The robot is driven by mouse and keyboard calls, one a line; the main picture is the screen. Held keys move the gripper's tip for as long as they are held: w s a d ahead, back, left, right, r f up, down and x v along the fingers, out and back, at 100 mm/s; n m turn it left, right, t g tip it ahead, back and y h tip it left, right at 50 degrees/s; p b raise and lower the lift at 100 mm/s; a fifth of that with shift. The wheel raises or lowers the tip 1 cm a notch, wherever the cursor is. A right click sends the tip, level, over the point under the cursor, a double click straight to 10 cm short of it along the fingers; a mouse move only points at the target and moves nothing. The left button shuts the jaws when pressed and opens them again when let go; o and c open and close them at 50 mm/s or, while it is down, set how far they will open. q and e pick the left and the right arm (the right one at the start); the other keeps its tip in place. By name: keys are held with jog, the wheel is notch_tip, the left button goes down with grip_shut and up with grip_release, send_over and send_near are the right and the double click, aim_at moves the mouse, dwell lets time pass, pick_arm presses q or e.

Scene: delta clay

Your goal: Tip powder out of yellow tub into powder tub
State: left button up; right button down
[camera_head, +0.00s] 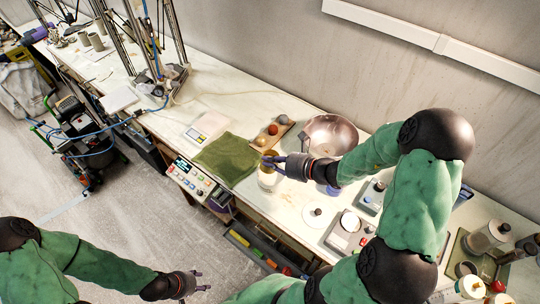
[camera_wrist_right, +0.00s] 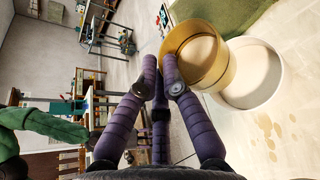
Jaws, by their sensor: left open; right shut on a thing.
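The yellow tub (camera_head: 270,157) is a small amber cup. My right gripper (camera_head: 272,165) is shut on its wall, which also shows in the right wrist view (camera_wrist_right: 184,42) against the purple fingers (camera_wrist_right: 172,82). The yellow tub is held over or beside a white round tub (camera_head: 267,181), seen close behind it in the wrist view (camera_wrist_right: 262,98) and probably the powder tub. Pale material or a pale floor shows inside both tubs; I cannot tell which. No falling powder is visible. My left gripper (camera_head: 192,285) is open and empty, low over the floor, away from the bench.
A green cloth (camera_head: 226,158) lies left of the tubs. A wooden rack with balls (camera_head: 273,132) and a metal bowl (camera_head: 330,135) stand behind. A control box (camera_head: 190,180) sits at the front edge. Scales, lidded jars and a tray (camera_head: 455,262) stand to the right. Brown spots mark the bench.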

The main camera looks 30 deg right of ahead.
jog(key=shift+w+d+f+m+y+p, duration=0.15)
jog(key=shift+f+m+y+p, duration=0.15)
jog(key=shift+m, duration=0.25)
jog(key=shift+s+d+f+m+y+p, duration=0.15)
jog(key=shift+m+y+p, duration=0.15)
jog(key=shift+m, duration=0.25)
jog(key=shift+w+d+f+m+y, duration=0.15)
jog(key=shift+f+m+y, duration=0.2)
jog(key=shift+m+y, duration=0.25)
jog(key=shift+f+m, duration=0.2)
jog(key=shift+m, duration=0.4)
jog(key=shift+d+m+y, duration=0.1)
jog(key=shift+m+y, duration=0.2)
jog(key=shift+y, duration=0.1)
jog(key=shift+w+d+m+p, duration=0.1)
jog(key=shift+m+p, duration=0.2)
jog(key=shift+p, duration=0.15)
jog(key=shift+d+f+m+y+p, duration=0.2)
jog(key=shift+m+y+p, duration=0.35)
jog(key=shift+m, duration=0.25)
jog(key=shift+w+d+f+m+t+y+p, duration=0.2)
jog(key=shift+f+m+t+y+p, duration=0.15)
jog(key=shift+m, duration=0.45)
jog(key=shift+d+m+p, duration=0.2)
jog(key=shift+m+p, duration=0.15)
jog(key=shift+m, duration=0.55)
